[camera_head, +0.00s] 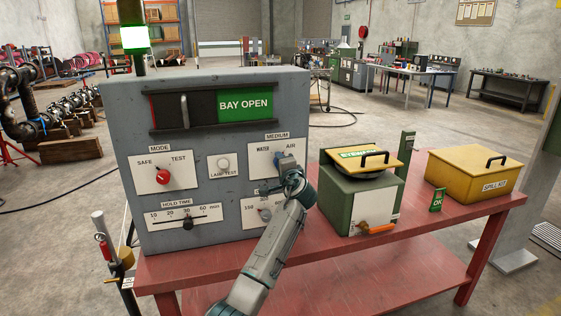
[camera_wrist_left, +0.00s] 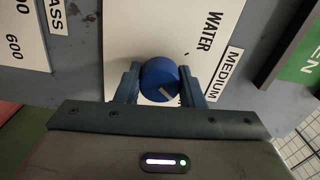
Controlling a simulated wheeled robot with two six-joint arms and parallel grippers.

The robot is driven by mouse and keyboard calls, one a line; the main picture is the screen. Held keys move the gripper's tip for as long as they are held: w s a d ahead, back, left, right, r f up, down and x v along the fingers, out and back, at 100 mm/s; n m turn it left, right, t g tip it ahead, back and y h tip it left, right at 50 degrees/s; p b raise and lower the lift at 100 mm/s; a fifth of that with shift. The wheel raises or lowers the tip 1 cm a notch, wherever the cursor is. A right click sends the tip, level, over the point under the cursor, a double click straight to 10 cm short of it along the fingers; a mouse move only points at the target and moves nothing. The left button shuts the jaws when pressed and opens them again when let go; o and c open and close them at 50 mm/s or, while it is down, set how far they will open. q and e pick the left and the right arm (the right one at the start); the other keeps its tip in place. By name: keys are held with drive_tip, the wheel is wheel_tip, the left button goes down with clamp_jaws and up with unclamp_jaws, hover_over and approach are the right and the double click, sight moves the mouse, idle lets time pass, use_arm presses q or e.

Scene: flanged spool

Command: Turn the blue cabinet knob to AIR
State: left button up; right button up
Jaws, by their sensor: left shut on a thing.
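The blue knob (camera_head: 279,156) is on the MEDIUM plate (camera_head: 260,161) of the grey cabinet, below the words WATER and AIR. In the left wrist view the knob (camera_wrist_left: 159,77) sits between the two fingers of my left gripper (camera_wrist_left: 160,84), which is shut on it. The knob's pale mark lies at the lower right of its face in that view, on the side away from WATER; AIR is hidden there. In the head view my left gripper (camera_head: 287,174) covers the knob's lower part. My right gripper is in neither view.
The cabinet (camera_head: 222,84) stands on a red bench (camera_head: 400,228). A red MODE knob (camera_head: 163,177), a lamp test button (camera_head: 224,165) and a hold-time slider (camera_head: 187,224) are left of my arm. A green box (camera_head: 345,200) stands close to its right.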

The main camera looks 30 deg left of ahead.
use_arm(q)
drive_tip(key=shift+m, duration=0.3)
drive_tip(key=o, duration=1)
drive_tip(key=shift+s+d+f, duration=0.1)
drive_tip(key=shift+d, duration=0.15)
drive_tip(key=b+v, duration=0.3)
drive_tip(key=v, duration=0.7)
drive_tip(key=shift+s, duration=0.15)
